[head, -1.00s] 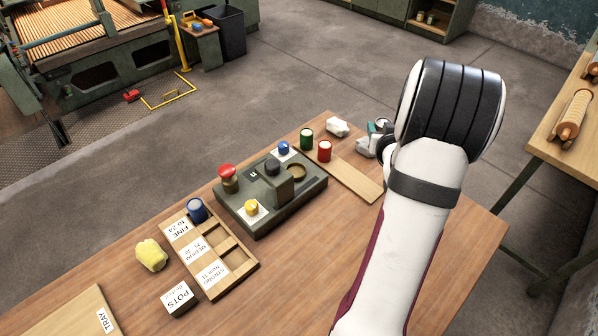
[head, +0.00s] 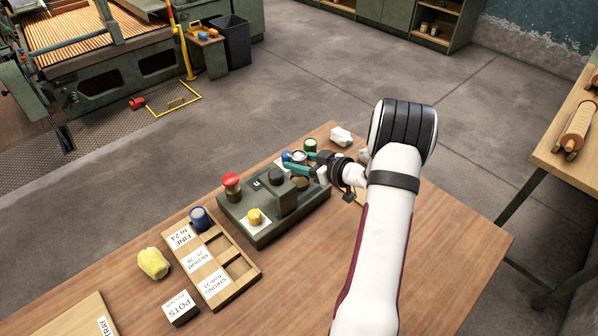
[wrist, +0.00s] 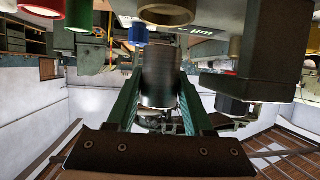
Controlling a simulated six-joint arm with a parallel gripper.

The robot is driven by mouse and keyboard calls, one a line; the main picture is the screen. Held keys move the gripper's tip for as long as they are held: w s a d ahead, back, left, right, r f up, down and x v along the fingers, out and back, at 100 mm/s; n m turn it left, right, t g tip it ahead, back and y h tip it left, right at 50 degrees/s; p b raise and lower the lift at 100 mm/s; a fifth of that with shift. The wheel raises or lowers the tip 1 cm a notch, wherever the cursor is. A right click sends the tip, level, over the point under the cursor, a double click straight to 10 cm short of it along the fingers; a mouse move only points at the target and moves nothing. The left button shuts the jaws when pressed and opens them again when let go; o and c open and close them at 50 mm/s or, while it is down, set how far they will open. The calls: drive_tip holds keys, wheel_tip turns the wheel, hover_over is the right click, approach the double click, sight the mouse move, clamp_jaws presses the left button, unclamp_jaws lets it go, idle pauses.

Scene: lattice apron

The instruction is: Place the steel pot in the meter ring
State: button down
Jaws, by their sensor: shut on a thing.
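The steel pot (head: 299,157) is between the teal fingers of my gripper (head: 305,161), at the back of the meter. In the wrist view the pot (wrist: 160,75) shows as a grey metal cylinder, with my gripper (wrist: 158,105) shut on it from both sides. The meter (head: 262,222) is a dark grey-green box with a black knob and a raised block. Its tan meter ring (head: 300,183) lies right of the knob, close below my gripper in the picture, and is partly hidden. The pot appears apart from the ring; its exact height is unclear.
A blue pot (head: 200,218) stands in a labelled wooden rack (head: 245,281). A green pot (head: 310,145) is behind my gripper.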

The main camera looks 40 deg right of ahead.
drive_tip(key=shift+f, duration=1.95)
drive_tip(key=shift+f, duration=0.2)
drive_tip(key=shift+c, duration=1.4)
unclamp_jaws()
